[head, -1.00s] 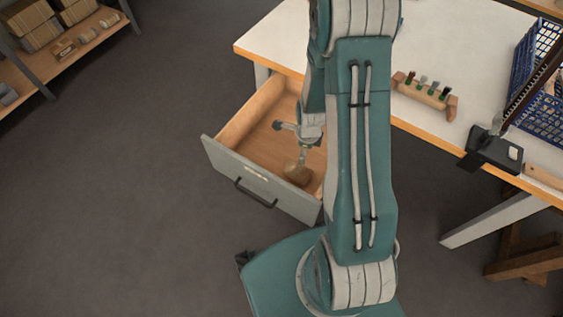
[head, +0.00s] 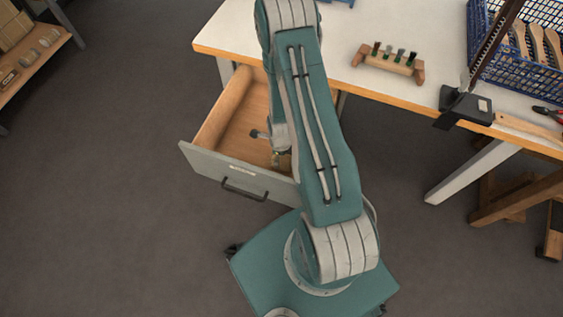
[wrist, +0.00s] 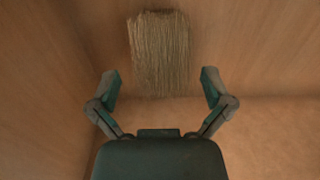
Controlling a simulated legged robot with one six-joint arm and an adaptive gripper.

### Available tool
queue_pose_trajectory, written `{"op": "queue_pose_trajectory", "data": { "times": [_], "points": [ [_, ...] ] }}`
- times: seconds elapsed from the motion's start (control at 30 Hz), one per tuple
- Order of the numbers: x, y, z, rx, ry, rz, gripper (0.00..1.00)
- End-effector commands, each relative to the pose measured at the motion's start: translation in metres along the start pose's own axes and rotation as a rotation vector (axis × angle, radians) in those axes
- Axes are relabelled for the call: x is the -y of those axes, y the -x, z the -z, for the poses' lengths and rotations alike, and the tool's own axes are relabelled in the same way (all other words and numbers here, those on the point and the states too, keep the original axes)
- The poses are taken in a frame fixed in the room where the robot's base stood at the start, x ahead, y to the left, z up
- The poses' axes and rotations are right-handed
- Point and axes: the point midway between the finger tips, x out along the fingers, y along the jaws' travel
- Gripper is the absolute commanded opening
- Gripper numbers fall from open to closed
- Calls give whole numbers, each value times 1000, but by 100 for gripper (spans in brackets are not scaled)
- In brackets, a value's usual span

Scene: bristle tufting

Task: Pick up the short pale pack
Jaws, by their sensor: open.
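The short pale pack, a bundle of straw-coloured bristles (wrist: 160,55), lies in the drawer and shows at the top middle of the wrist view. My gripper (wrist: 160,82) is open, its two fingers apart on the left and right of the pack's lower end. Nothing is between the fingertips except the pack's near end beyond them; I cannot tell how deep they reach. In the head view the open drawer (head: 213,119) is left of my arm, and my arm hides most of the gripper and the pack.
The drawer's wooden walls stand close around my gripper. The white workbench (head: 300,30) is above and behind the drawer. On it are a wooden rack (head: 388,62) with several tufts, a blue crate (head: 520,62) and a black-based tool (head: 465,103). Open floor lies at left.

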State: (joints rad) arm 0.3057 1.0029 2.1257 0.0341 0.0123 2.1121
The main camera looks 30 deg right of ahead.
Motion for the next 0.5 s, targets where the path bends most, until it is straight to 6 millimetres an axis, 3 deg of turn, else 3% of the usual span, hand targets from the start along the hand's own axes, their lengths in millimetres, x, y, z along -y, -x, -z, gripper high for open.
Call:
{"op": "queue_pose_trajectory", "data": {
  "times": [0.2, 0.5],
  "points": [
    [0, -31, 5, -2, -1, -2, 100],
    [0, -38, 4, -1, -1, 1, 100]
  ]
}}
